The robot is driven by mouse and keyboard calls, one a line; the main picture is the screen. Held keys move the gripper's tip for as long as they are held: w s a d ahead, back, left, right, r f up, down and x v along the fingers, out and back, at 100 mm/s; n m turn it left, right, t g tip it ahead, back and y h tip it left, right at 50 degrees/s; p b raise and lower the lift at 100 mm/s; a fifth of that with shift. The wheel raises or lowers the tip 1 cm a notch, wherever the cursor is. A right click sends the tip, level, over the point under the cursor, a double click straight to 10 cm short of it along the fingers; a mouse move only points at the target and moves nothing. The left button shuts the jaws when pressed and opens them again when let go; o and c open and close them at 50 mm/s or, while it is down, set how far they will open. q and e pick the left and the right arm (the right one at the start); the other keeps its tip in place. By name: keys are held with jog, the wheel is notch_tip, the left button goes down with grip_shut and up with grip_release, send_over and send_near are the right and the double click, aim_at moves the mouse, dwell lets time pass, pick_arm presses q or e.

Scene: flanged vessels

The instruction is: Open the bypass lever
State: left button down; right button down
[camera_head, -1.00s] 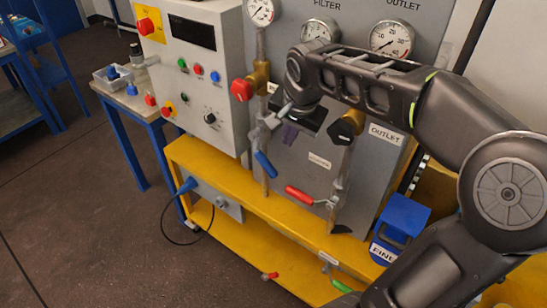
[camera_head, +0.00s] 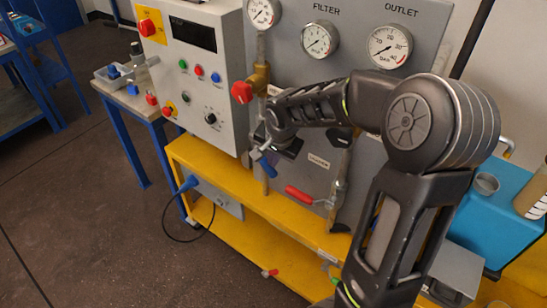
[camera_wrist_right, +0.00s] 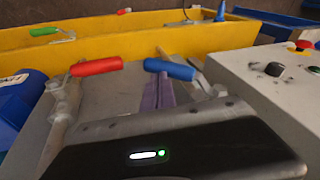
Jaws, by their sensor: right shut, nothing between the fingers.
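A blue-handled lever (camera_head: 267,166) sits on the valve at the panel's left pipe, its handle tilted down and right. A red-handled lever (camera_head: 299,194) lies nearly level on the right pipe. The labels are too small to read, so I cannot tell which is the bypass. My right gripper (camera_head: 287,148) is close above and right of the blue handle. In the right wrist view its purple fingers (camera_wrist_right: 160,92) are shut and empty, with the blue handle (camera_wrist_right: 170,69) just beyond their tips; contact is unclear. The red handle (camera_wrist_right: 96,66) is to the left there. My left gripper is out of view.
The control box (camera_head: 196,75) with buttons stands left of the levers. A red knob (camera_head: 241,92) sticks out above them, below the gauges. The yellow frame (camera_head: 230,180) runs below. A blue container (camera_head: 495,215) stands at the right, behind my arm.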

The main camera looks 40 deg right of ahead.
aim_at(267, 166)
jog(key=shift+w+f+t+b, duration=0.1)
jog(key=shift+f+t+b, duration=0.65)
jog(key=shift+b, duration=1)
jog(key=shift+t+y, duration=0.3)
jog(key=shift+t, duration=0.45)
jog(key=f+b, duration=0.1)
jog(key=b, duration=0.1)
jog(key=w+f+b, duration=0.1)
jog(key=b, duration=0.2)
jog(key=f+b, duration=0.1)
jog(key=b, duration=0.2)
jog(key=shift+w+a+f, duration=0.3)
jog(key=shift+w+f, duration=0.1)
jog(key=shift+w+a+f+b, duration=0.15)
jog(key=shift+w+b, duration=0.3)
jog(key=shift+b, duration=0.4)
jog(key=shift+w+a+f+b, duration=0.2)
jog(key=shift+w+b, duration=0.15)
jog(key=shift+w, duration=0.25)
jog(key=shift+v, duration=3.9)
